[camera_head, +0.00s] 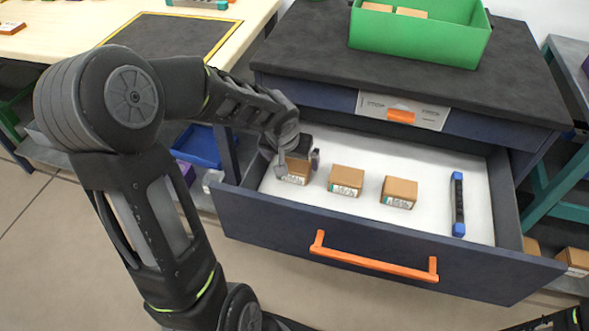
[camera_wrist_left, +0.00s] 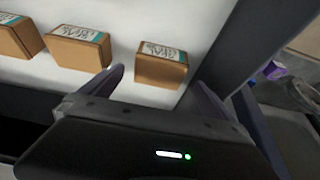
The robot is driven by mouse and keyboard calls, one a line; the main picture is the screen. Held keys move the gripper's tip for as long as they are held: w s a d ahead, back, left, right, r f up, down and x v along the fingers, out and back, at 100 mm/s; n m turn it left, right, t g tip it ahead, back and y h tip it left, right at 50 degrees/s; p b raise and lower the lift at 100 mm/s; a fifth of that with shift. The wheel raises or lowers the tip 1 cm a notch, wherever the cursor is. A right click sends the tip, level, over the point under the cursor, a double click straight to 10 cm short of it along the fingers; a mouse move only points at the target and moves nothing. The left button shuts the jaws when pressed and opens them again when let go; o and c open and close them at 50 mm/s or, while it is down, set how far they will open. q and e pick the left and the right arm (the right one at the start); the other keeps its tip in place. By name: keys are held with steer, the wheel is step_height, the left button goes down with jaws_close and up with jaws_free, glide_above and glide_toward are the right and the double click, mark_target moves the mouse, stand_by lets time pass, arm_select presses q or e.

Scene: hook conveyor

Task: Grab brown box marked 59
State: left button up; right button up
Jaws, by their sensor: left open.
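Three small brown boxes with white and green labels stand in a row in the open drawer. The left box (camera_head: 297,171) is partly hidden by my left gripper (camera_head: 298,160). The middle box (camera_head: 346,180) and the right box (camera_head: 399,191) stand clear of it. In the left wrist view, my open left gripper (camera_wrist_left: 160,80) has its fingers on either side of the nearest box (camera_wrist_left: 162,65), which still rests on the drawer floor. I cannot see clear contact. The label numbers are too small to read, so I cannot tell which is 59. My right gripper is out of view.
The dark blue drawer has an orange handle (camera_head: 373,262) and raised walls. A blue and black tool (camera_head: 458,204) lies at its right end. A green bin (camera_head: 420,32) stands on the cabinet top. A wooden table (camera_head: 255,17) is at the upper left.

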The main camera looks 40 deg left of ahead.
mark_target(294, 164)
arm_select(q)
steer(key=shift+b+x, duration=0.7)
steer(key=shift+x, duration=1.95)
steer(key=shift+w+r, duration=0.1)
steer(key=shift+c, duration=0.6)
steer(key=c, duration=1.3)
